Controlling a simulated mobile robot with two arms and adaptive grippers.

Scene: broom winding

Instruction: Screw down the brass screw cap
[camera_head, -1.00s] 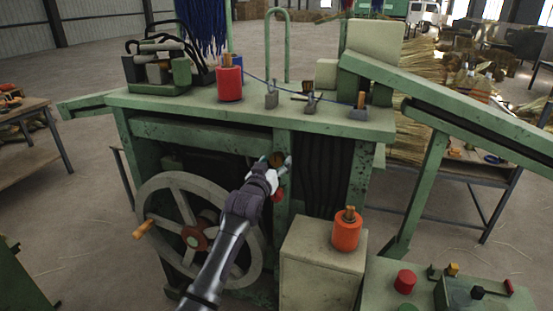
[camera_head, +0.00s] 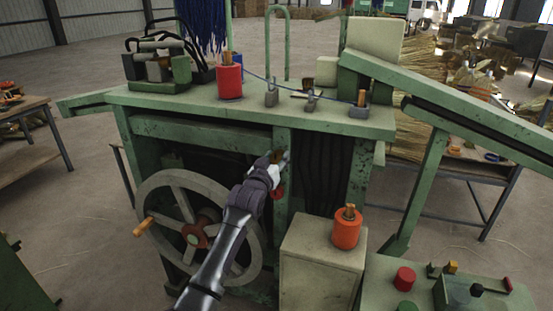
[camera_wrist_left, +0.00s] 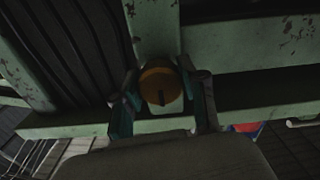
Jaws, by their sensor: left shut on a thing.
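The brass screw cap (camera_wrist_left: 158,88) is a round, dull golden disc with a dark slot or mark at its lower part. It sits against the green upright post of the machine, in the middle of the left wrist view. My left gripper (camera_wrist_left: 163,100) has a finger on each side of the cap and is shut on it. In the head view my left gripper (camera_head: 279,161) reaches the front of the post and largely hides the cap. My right gripper is not in view.
A spoked handwheel (camera_head: 184,190) stands left of my arm. A pale cabinet (camera_head: 322,262) with an orange spool (camera_head: 347,228) stands to the right. The green machine table (camera_head: 180,103) lies above the cap. A control panel (camera_head: 440,288) is at lower right.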

